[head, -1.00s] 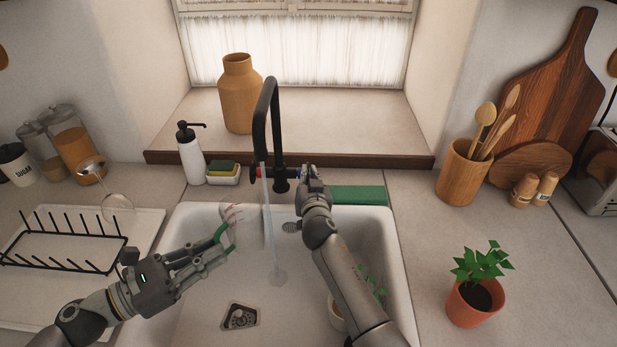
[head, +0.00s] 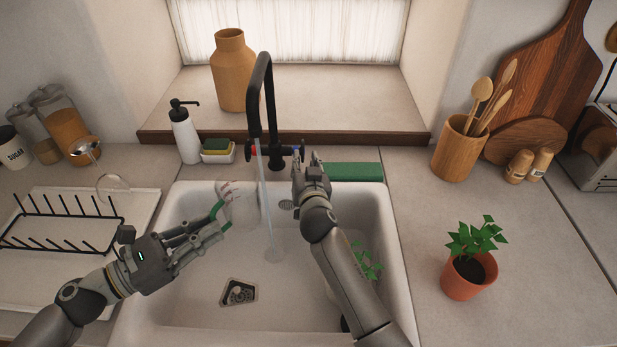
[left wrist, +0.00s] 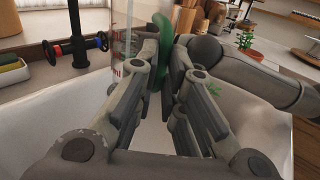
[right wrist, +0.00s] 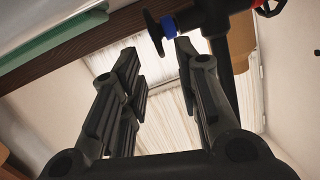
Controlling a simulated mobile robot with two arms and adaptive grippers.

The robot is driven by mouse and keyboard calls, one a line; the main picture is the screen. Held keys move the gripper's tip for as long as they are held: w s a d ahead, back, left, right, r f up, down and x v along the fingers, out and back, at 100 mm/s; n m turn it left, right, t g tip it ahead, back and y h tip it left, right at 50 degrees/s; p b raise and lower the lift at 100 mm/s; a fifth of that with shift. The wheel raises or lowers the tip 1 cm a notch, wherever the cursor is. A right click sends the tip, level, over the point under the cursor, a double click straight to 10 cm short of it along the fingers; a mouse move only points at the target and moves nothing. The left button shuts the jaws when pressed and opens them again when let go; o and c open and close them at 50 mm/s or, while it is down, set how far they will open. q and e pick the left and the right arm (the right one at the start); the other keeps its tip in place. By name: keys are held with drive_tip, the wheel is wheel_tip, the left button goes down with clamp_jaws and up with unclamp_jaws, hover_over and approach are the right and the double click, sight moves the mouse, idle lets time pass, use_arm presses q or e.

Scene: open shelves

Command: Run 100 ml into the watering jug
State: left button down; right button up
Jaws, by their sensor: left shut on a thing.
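A clear jug (head: 241,205) with red marks and a green handle is in the sink basin, just left of the water stream (head: 266,215). My left gripper (head: 218,221) is shut on the handle, which also shows in the left wrist view (left wrist: 163,55). The level in the jug cannot be read. The black tap (head: 262,75) is running, and its stream reaches the sink floor beside the jug. The tap has a red knob (left wrist: 56,50) and a blue knob (right wrist: 168,27). My right gripper (right wrist: 160,50) is open, its fingertips close to the blue knob.
The white sink (head: 190,275) holds a potted plant (head: 368,268), partly hidden by my right arm. A soap bottle (head: 185,135) and sponge dish (head: 217,153) stand behind it. A drying rack (head: 60,225) is left; a terracotta pot (head: 468,278) is right.

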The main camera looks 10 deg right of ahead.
sight(225, 212)
drive_tip(key=s+r, duration=0.1)
drive_tip(key=s, duration=0.6)
drive_tip(key=shift+s+a+r, duration=0.2)
drive_tip(key=shift+r, duration=0.05)
use_arm(q)
drive_tip(key=shift+d, duration=0.1)
drive_tip(key=x, duration=0.2)
drive_tip(key=w+x, duration=0.1)
drive_tip(key=x, duration=0.4)
drive_tip(key=shift+w, duration=0.45)
drive_tip(key=shift+s, duration=0.1)
drive_tip(key=shift+r, duration=0.1)
use_arm(e)
drive_tip(key=shift+w, duration=0.1)
